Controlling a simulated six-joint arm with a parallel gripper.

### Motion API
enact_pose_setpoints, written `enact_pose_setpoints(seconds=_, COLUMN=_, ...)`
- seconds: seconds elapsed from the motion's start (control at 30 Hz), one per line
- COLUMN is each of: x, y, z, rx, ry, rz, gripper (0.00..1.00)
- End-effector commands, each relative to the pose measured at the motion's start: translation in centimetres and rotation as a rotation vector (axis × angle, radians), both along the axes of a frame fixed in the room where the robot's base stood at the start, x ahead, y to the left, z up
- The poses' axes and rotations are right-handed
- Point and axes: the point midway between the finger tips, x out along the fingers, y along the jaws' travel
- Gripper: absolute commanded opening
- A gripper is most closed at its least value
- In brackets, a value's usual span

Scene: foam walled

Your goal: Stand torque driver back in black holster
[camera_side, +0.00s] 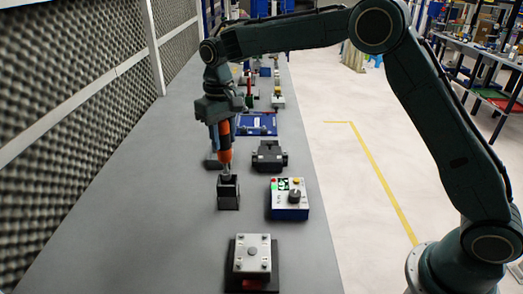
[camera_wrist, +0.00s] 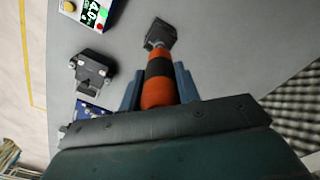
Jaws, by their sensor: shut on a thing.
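The torque driver (camera_side: 226,157) is orange with a black band and points downward, close to upright. My gripper (camera_side: 220,138) is shut on its handle; in the wrist view the blue fingers lie on both sides of the orange and black grip (camera_wrist: 160,72). The black holster (camera_side: 228,193) is a small block standing on the grey bench directly below the driver. In the wrist view the driver's metal tip meets the holster (camera_wrist: 162,33) at its top. I cannot tell how far the tip is inside, as the opening is mostly hidden.
A control box (camera_side: 290,199) with knob and green display stands right of the holster. A foam wall (camera_side: 75,140) runs along the left; the bench between is clear.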

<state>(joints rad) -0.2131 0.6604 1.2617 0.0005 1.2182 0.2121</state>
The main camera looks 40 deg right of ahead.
Motion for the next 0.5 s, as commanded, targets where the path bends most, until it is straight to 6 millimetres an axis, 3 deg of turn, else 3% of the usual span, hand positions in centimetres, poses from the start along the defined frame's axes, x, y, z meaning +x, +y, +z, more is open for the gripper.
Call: enact_pose_setpoints(seconds=0.5, x=0.01, y=0.0, z=-0.87, rx=0.0, ry=-0.001, rz=0.0, gripper=0.07)
